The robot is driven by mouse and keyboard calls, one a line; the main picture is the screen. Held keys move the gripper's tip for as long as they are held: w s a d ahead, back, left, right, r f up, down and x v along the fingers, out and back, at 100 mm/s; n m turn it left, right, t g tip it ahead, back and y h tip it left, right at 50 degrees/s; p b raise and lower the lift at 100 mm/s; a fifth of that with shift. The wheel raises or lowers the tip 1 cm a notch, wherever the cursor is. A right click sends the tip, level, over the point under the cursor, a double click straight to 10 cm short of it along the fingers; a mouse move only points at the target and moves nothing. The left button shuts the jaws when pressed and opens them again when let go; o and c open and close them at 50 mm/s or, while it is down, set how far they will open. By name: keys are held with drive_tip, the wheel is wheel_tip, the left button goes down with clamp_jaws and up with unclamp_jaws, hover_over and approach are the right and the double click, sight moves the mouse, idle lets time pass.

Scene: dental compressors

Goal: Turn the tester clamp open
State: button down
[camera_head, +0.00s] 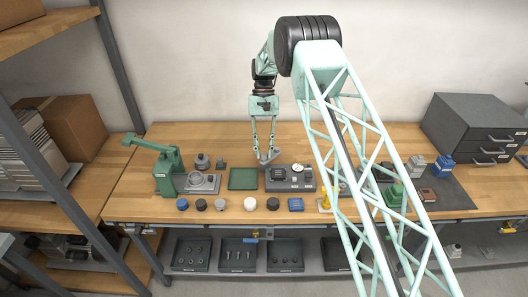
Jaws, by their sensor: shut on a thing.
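My gripper (268,162) points down at the tester's back left corner. Its fingers come together there and are shut on what appears to be the tester clamp, which is small and mostly hidden by the fingertips. The clamp's angle cannot be made out.
A green tray (243,179) lies left of the tester, and a green press (166,170) stands further left.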

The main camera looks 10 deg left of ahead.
drive_tip(key=c, duration=2.4)
unclamp_jaws()
drive_tip(key=shift+r, duration=0.15)
drive_tip(key=v, duration=1.1)
drive_tip(key=shift+w+r, duration=0.2)
drive_tip(key=shift+r, duration=0.1)
